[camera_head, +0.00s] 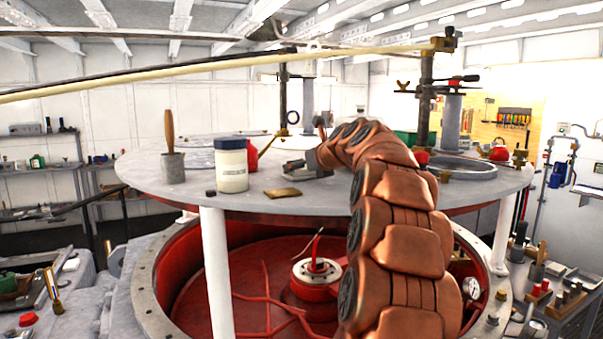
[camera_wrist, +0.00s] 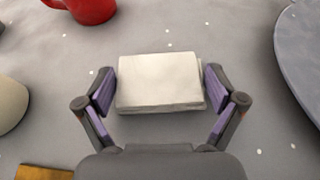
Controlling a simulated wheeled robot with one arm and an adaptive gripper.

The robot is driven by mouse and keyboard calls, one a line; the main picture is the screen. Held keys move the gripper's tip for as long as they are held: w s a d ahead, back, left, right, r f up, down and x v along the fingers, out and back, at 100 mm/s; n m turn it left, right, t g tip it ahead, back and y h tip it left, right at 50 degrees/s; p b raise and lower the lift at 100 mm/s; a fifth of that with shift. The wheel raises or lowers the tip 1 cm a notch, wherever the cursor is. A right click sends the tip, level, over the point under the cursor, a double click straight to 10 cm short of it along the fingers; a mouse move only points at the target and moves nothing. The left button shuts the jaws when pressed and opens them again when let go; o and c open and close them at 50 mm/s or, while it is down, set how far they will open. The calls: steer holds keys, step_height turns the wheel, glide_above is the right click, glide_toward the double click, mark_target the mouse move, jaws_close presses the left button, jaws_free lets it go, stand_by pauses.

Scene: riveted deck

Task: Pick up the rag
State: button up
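The rag (camera_wrist: 160,82) appears as a pale, folded, flat stack lying on the speckled grey round top in the wrist view. My gripper (camera_wrist: 160,88) is open over it, with one purple-padded finger at its left side and one at its right. The fingers are very close to the rag's sides; I cannot tell whether they touch. In the head view my gripper (camera_head: 308,172) is low over the round top, behind the brown piece. The rag cannot be made out clearly there.
A white jar (camera_head: 232,168), a red mug (camera_head: 251,158) and a grey pot (camera_head: 173,168) with a wooden handle stand left of my gripper. A flat brown piece (camera_head: 283,192) lies in front. A raised round grey plate (camera_wrist: 303,45) is at the right in the wrist view.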

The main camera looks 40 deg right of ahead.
steer(key=c, duration=0.5)
steer(key=shift+r, duration=0.1)
